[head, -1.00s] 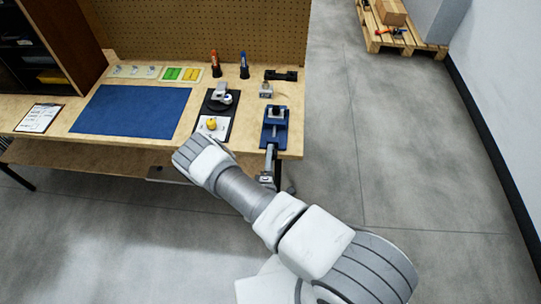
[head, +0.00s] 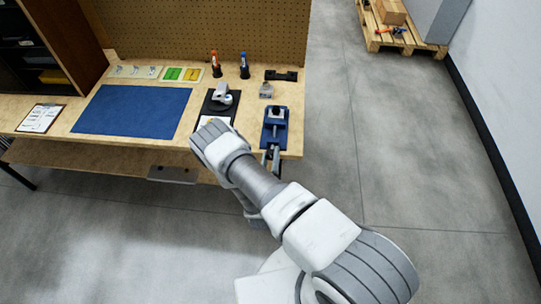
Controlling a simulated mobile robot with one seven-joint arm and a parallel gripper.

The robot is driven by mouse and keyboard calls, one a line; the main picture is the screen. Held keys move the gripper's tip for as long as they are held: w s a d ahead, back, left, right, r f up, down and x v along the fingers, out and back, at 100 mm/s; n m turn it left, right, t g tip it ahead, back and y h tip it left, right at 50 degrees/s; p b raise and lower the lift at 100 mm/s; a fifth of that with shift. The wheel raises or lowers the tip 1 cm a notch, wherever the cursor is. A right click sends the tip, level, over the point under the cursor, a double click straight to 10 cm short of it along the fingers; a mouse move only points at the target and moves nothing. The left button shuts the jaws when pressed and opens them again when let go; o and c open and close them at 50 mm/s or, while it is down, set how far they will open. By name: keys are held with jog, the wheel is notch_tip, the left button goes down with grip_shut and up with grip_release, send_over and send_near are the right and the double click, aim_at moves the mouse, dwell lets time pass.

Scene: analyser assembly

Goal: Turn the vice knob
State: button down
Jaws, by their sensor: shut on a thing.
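The blue vice (head: 275,125) stands at the right front corner of the wooden bench, with a grey block at its top. My gripper (head: 270,159) is at the vice's front end, just past the bench edge, and only its narrow front part shows. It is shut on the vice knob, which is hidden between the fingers.
A dark board (head: 215,104) with a grey-white device (head: 222,94) lies left of the vice. A blue mat (head: 132,111), a clipboard (head: 39,118) and two bottles are on the bench.

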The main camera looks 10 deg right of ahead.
jog(key=m, duration=0.3)
jog(key=shift+d+r+m, duration=0.15)
jog(key=shift+d+m, duration=0.05)
jog(key=shift+m, duration=0.2)
jog(key=shift+m+p, duration=0.4)
jog(key=shift+m, duration=1.1)
jog(key=shift+c, duration=1.6)
grip_release()
jog(key=shift+s+a, duration=0.2)
